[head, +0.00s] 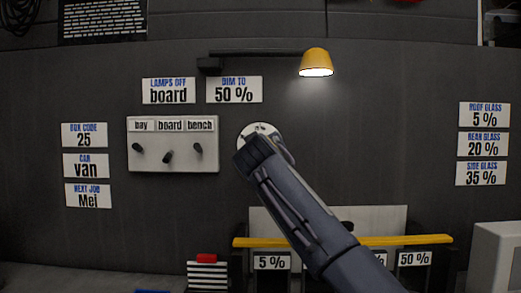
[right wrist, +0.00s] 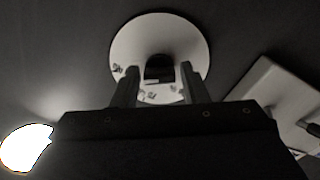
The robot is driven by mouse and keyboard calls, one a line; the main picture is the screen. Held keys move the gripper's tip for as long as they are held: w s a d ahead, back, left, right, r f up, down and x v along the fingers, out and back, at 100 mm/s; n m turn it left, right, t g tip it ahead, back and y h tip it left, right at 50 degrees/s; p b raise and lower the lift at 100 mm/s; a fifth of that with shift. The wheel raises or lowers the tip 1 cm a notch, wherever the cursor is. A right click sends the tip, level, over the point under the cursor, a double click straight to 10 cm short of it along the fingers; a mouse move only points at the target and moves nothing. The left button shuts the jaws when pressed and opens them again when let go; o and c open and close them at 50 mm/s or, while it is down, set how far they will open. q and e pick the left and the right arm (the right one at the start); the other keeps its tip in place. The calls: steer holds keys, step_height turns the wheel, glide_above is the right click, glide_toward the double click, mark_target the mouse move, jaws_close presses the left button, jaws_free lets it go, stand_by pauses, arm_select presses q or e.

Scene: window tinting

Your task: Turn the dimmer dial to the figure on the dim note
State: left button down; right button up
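The dim note (head: 234,90) on the dark wall reads "DIM TO 50 %". The dimmer dial's round white plate (head: 272,131) is below and right of it, mostly hidden by my right gripper (head: 258,150) in the head view. In the right wrist view the plate (right wrist: 126,48) has a dark knob (right wrist: 158,68) at its middle. My right gripper's two fingers (right wrist: 158,80) stand apart, one on each side of the knob, with a small gap showing on both sides. The figures on the plate are too small to read. My left gripper is not in view.
A panel (head: 173,164) with bay, board and bench switches is left of the dial. A yellow lamp (head: 316,62) is lit above. A yellow bar (head: 420,240) and percent-labelled slots are below. Other notes hang at both sides.

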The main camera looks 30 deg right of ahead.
steer(key=shift+o, duration=1.3)
steer(key=b+v, duration=0.2)
steer(key=v, duration=0.5)
steer(key=shift+s, duration=0.4)
steer(key=shift+a, duration=0.15)
